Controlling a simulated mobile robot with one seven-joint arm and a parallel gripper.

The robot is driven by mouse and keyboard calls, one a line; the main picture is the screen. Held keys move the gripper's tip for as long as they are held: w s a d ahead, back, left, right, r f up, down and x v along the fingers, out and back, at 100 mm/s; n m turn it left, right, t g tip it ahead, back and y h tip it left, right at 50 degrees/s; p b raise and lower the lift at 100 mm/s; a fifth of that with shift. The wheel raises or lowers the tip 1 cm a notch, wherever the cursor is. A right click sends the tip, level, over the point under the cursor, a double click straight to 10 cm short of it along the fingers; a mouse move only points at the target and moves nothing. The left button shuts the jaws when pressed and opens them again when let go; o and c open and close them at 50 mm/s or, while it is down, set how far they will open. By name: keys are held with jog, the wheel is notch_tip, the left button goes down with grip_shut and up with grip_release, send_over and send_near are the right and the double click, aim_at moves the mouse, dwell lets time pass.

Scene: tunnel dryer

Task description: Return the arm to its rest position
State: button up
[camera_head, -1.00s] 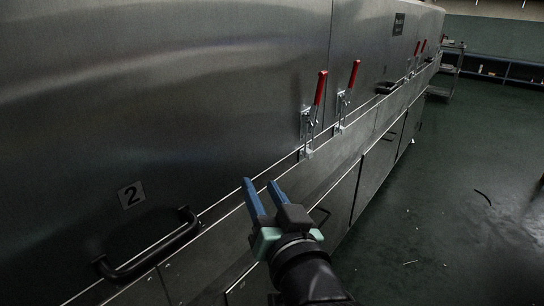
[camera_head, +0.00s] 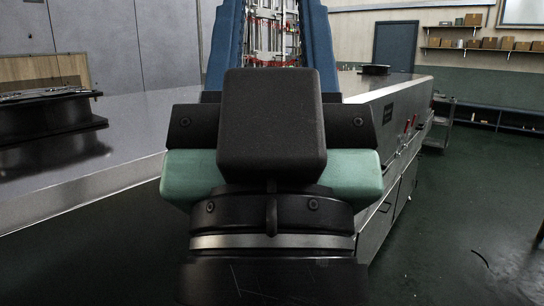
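My gripper (camera_head: 265,40) fills the middle of the head camera view, very close to the camera and raised upright. Its two blue fingers stand apart, one at the left and one at the right, and both run up past the top edge of the picture, so their tips are out of view. Between them I see only a distant rack-like structure, nothing held. My gripper's black and mint-green body hides much of the dryer behind it.
The steel tunnel dryer (camera_head: 388,112) runs away at the right, with red-handled clamps (camera_head: 410,124) on its side. A grey surface (camera_head: 140,125) with a dark round unit (camera_head: 45,115) lies at the left. Wall shelves (camera_head: 485,46) hold boxes. Green floor (camera_head: 450,230) at the right is largely clear.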

notch_tip(320, 180, up, 22)
jog(key=p, duration=1.9)
jog(key=shift+f, duration=0.2)
